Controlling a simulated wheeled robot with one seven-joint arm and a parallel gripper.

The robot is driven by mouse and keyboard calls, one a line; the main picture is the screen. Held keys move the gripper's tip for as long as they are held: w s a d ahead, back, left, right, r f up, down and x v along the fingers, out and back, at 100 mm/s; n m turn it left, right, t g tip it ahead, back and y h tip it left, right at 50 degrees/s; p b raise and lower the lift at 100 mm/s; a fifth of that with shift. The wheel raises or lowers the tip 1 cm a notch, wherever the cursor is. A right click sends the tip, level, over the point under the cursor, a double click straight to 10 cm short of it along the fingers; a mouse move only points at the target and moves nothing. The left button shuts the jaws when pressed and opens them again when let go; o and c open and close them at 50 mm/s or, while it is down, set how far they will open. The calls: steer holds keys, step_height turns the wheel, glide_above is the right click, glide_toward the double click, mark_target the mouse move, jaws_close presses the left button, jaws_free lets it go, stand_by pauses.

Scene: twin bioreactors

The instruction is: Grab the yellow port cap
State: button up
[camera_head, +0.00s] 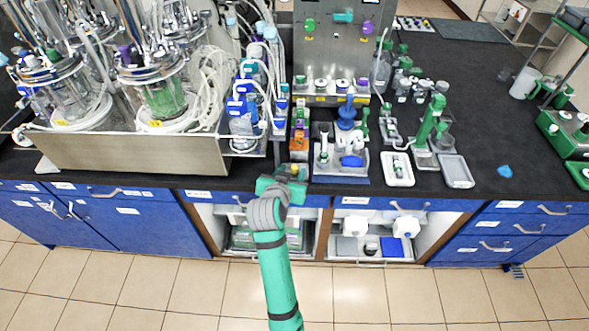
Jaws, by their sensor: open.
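My gripper (294,171) is at the end of my teal arm, at the bench's front edge, just in front of the small orange block.
A steel tray (130,155) holds the twin vessels and tubing at the left. An orange block (299,143) and a rack with a blue-topped item (347,112) stand close to my gripper. White (397,170) and grey (456,172) trays lie further right. The bench's right part is mostly clear.

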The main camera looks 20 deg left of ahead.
mark_target(295, 170)
steer(key=shift+x, duration=1.2)
jaws_close()
steer(key=shift+r, duration=0.2)
